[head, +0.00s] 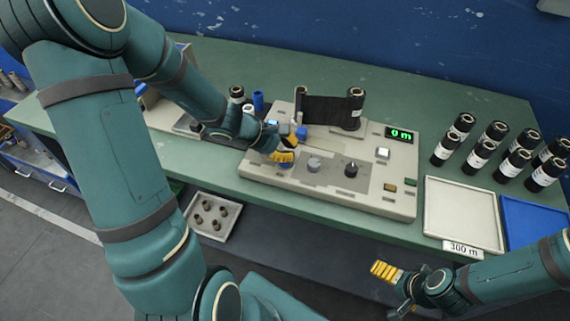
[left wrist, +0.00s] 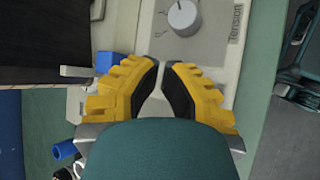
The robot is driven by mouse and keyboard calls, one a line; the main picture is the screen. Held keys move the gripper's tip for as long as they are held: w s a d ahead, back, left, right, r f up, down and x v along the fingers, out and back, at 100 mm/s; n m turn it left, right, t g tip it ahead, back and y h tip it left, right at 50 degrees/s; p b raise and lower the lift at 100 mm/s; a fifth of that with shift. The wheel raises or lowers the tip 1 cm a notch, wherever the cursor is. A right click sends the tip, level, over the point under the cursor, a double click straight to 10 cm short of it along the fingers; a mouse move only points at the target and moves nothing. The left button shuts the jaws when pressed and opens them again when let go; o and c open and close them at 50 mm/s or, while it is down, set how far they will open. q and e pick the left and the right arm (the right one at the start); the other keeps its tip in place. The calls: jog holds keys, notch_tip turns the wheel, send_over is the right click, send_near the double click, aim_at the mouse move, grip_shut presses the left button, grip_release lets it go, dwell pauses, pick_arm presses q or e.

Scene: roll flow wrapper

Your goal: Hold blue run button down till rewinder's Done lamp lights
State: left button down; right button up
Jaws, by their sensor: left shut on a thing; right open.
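The rewinder (head: 340,190) is a pale console on the green bench, with a dark film web (head: 327,108) stretched between its rolls. My left gripper (head: 284,158) has its yellow fingers low over the console's left part, left of a grey knob (head: 314,165). In the left wrist view its fingertips (left wrist: 160,66) are nearly together; what they grip is hidden. I cannot make out the blue run button, perhaps covered by the fingers. An orange square (head: 390,187) and a green square (head: 410,182) sit at the right; I cannot tell which is the Done lamp. My right gripper (head: 388,277) is open before the bench.
The display (head: 400,134) reads 0 m. A black knob (head: 351,171) and a white button (head: 383,153) are on the console. Several black rolls (head: 482,152) stand at right, behind a white tray (head: 459,207) and a blue tray (head: 535,223). A tray of cores (head: 212,216) sits below the bench.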

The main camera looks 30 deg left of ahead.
pick_arm(q)
jog(key=c, duration=1.7)
grip_release()
jog(key=shift+r, duration=0.1)
grip_shut()
jog(key=shift+f+b, duration=0.3)
jog(key=shift+f, duration=0.2)
